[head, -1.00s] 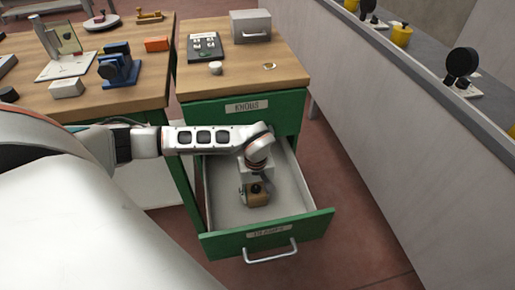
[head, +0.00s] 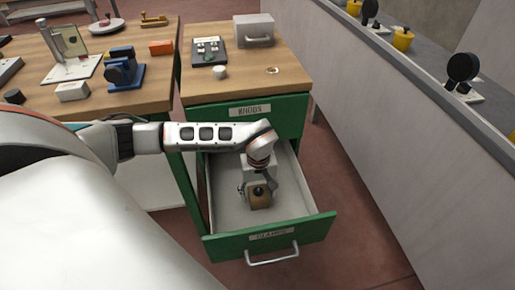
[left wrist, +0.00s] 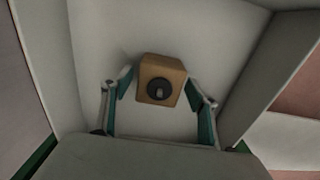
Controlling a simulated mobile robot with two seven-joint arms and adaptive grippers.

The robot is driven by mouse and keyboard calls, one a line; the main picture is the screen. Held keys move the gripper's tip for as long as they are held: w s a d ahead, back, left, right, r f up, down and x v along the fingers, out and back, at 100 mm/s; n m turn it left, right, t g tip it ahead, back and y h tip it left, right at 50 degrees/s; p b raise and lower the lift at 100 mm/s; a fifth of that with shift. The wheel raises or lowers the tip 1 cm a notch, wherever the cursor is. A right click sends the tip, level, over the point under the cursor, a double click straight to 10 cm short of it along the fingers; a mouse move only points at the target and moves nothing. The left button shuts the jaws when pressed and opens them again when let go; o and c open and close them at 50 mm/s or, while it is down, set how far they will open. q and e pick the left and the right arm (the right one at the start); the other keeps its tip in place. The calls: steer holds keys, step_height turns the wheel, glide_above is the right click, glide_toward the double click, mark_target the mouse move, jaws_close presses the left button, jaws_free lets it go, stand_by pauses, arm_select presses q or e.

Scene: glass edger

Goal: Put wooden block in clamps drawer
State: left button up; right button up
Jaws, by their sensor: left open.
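The wooden block (head: 261,202), light brown with a dark round knob on one face, is inside the open clamps drawer (head: 222,247). In the left wrist view the block (left wrist: 173,65) appears to rest on the pale drawer floor. My left gripper (head: 257,190) reaches down into the drawer at the block. In the left wrist view its two fingers (left wrist: 160,88) are spread, one on each side of the block, with gaps between. The gripper partly hides the block in the head view. My right gripper is not in view.
The drawer's green front has a handle (head: 272,257) and sits below the closed knobs drawer (head: 280,109). The wooden top above holds a grey box (head: 254,31), a dark panel (head: 209,51) and a white knob (head: 219,72). A grey wall stands at right.

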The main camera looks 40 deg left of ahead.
mark_target(258, 189)
arm_select(q)
step_height(258, 189, up, 10)
steer(key=shift+f+p, duration=0.15)
steer(key=shift+p, duration=0.85)
steer(key=shift+r, duration=0.3)
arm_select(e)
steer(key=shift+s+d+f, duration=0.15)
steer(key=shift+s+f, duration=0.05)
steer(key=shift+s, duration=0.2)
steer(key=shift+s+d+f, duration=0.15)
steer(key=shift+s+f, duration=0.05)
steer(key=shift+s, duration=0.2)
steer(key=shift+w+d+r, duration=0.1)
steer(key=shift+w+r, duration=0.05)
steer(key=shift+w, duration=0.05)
